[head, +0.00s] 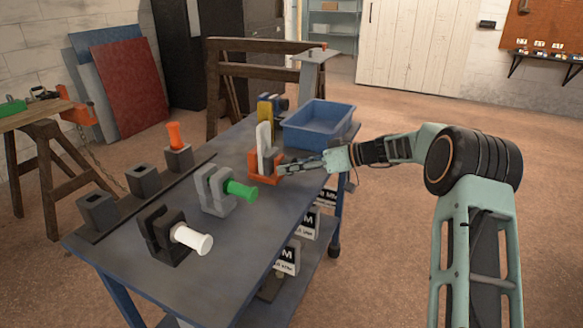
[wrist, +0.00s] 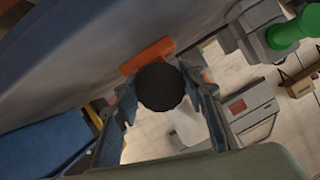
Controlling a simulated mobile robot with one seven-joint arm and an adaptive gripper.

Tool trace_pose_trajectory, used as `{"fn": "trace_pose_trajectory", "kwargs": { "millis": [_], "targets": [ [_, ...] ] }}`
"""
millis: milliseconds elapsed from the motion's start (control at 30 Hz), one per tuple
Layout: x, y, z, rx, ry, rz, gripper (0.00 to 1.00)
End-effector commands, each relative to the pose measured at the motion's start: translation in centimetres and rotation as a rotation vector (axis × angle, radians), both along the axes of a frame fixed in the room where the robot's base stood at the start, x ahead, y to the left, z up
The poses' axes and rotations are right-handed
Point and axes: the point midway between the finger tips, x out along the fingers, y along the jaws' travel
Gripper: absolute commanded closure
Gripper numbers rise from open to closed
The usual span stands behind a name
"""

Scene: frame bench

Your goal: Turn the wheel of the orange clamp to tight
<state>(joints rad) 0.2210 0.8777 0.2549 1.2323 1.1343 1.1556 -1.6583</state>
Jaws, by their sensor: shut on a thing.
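The orange clamp (head: 252,166) stands on the bench, right of its middle, with an upright pale piece (head: 263,140) in it. Its orange body (wrist: 147,56) also shows in the wrist view. The round black wheel (wrist: 160,88) faces my wrist camera. My gripper (head: 284,169) reaches in from the right at the clamp's wheel side. In the wrist view my gripper's fingers (wrist: 166,96) lie on both sides of the wheel, shut on it. The wheel is hidden behind my gripper in the head view. How tight the clamp is cannot be told.
A grey clamp with a green handle (head: 241,190) and a black clamp with a white handle (head: 192,239) stand nearer on the bench. A blue bin (head: 318,127) stands behind my gripper. Grey holders line the left edge, one with an orange piece (head: 174,135).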

Motion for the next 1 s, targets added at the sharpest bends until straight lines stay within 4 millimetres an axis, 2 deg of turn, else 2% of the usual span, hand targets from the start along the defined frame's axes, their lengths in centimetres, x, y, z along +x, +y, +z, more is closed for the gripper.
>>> {"fn": "trace_pose_trajectory", "kwargs": {
  "millis": [33,200,467,567,667,1000],
  "targets": [
    [0.0,0.0,0.0,0.0,0.0,-0.001,0.6],
    [0.0,0.0,0.0,-0.001,-0.001,-0.001,0.44],
    [0.0,-0.1,0.1,-0.001,-0.001,-0.001,0.44],
    [-0.1,-0.7,0.3,0.0,-0.002,-0.002,0.44],
    [-0.4,-2.1,0.9,0.0,-0.003,-0.004,0.44],
    [-1.8,-8.5,3.4,0.0,-0.003,-0.004,0.44]
  ]
}}
